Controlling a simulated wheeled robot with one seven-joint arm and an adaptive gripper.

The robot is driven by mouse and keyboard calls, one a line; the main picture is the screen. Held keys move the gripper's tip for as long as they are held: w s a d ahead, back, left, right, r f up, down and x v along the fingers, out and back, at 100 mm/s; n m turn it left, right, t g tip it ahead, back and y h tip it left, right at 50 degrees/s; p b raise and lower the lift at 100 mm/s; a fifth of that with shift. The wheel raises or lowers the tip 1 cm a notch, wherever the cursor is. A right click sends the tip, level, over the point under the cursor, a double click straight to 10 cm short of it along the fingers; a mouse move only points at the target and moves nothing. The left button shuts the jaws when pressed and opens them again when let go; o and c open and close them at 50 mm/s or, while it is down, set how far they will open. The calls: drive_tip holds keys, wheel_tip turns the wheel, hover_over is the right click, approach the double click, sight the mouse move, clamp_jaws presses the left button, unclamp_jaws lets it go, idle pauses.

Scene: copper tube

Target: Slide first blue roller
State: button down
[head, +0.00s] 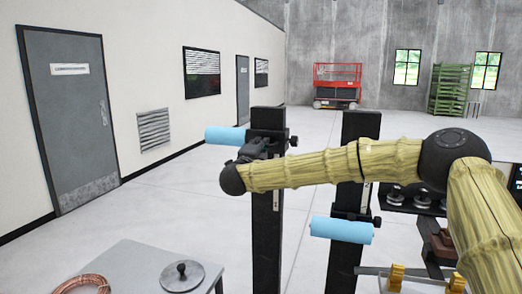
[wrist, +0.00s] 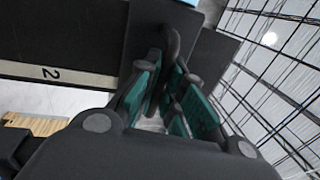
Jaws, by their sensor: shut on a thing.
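The upper blue roller (head: 225,136) sticks out to the left of the left black post (head: 267,207), near its top. A second blue roller (head: 341,230) sits lower, at the right black post (head: 350,205). My gripper (head: 262,147) is at the left post, level with the upper roller, and partly hides its mount. In the wrist view, the green-padded fingers of my gripper (wrist: 170,95) are closed around a dark part of the roller mount (wrist: 173,45). Its exact shape is hard to make out. A bit of light blue shows at the top edge.
A grey table (head: 135,262) with a round metal lid (head: 183,276) and a copper tube coil (head: 82,285) stands at the lower left. A dark bench with metal parts (head: 395,196) is behind my arm at right.

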drive_tip(key=shift+r, duration=0.2)
drive_tip(key=c, duration=1.5)
unclamp_jaws()
drive_tip(key=shift+f, duration=0.1)
drive_tip(key=shift+f, duration=0.1)
drive_tip(key=v, duration=1.2)
